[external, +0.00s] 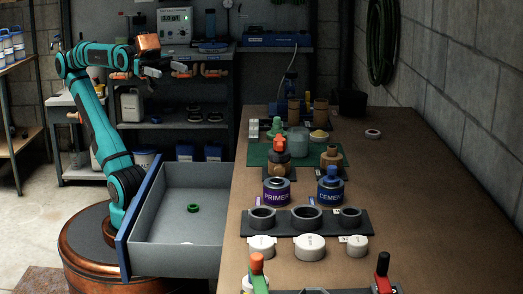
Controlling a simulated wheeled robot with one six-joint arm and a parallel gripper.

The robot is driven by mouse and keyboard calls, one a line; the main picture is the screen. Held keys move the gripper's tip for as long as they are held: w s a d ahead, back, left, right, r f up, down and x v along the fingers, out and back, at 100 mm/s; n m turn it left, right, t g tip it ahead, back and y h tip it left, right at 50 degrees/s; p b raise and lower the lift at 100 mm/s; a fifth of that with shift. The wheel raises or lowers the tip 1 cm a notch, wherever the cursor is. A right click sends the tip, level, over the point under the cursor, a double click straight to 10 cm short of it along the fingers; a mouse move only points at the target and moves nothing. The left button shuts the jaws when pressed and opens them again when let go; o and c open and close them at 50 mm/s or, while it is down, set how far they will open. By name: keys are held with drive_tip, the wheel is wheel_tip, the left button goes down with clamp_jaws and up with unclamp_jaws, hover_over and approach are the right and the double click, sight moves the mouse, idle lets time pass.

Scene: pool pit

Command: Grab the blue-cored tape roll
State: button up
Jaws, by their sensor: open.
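No blue core can be made out on any roll at this size. A small green ring-shaped roll (193,208) lies on the floor of the open grey drawer (180,175). A pale item (187,243) shows partly at the drawer's near end, mostly hidden by its front edge. A small whitish roll (372,133) with a dark centre lies alone on the far right of the bench. My gripper (168,68) is open and empty, high above and behind the drawer, apart from all the rolls.
The brown bench (420,200) carries a purple-labelled primer can (277,191), a blue cement can (330,190), a dark tray of grey rings (306,219) and white caps (310,247). Shelves (190,130) stand behind my arm. The bench's right side is mostly clear.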

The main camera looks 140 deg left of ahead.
drive_tip(key=w+d+f+n+g, duration=0.2)
drive_tip(key=w+d+f+g, duration=1.35)
drive_tip(key=w+f, duration=0.55)
drive_tip(key=shift+t+y, duration=0.3)
drive_tip(key=shift+t, duration=0.25)
drive_tip(key=x, duration=0.4)
drive_tip(key=d+x, duration=0.1)
drive_tip(key=x, duration=0.3)
drive_tip(key=s+x, duration=0.1)
drive_tip(key=x, duration=0.3)
drive_tip(key=shift+d+f, duration=0.15)
drive_tip(key=shift+d, duration=0.1)
drive_tip(key=shift+a+x, duration=0.2)
drive_tip(key=shift+x, duration=1.2)
drive_tip(key=shift+a+x, duration=0.2)
drive_tip(key=shift+x, duration=1.15)
drive_tip(key=shift+w, duration=0.1)
drive_tip(key=c, duration=1.1)
